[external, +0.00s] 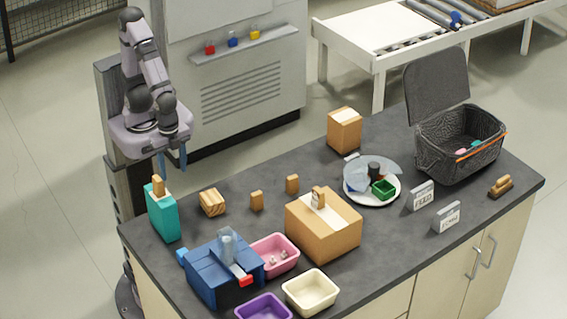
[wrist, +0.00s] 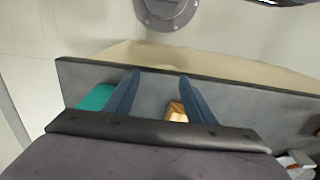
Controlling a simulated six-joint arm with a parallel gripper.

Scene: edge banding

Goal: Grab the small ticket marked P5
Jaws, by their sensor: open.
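No ticket with a readable P5 shows in either view, so I cannot tell where it is. Small pale pieces (external: 279,257) lie in the pink bin (external: 262,247), too small to read. A small tan piece with a pale face (external: 318,198) stands on the large cardboard box (external: 315,238). My gripper (external: 173,166) is open and empty, pointing down at the left rear of the counter, behind the teal box (external: 162,218). In the wrist view its two blue fingers (wrist: 160,74) are apart, with a wooden block (wrist: 176,111) beyond them near the right finger.
A blue machine (external: 212,277), a cream bin (external: 310,291) and a purple bin (external: 263,308) stand at the front left. A round plate (external: 369,203) holds a green tub. A dark lidded basket (external: 448,162) and two standing signs (external: 421,196) are at right. Small wooden blocks (external: 257,201) stand mid-counter.

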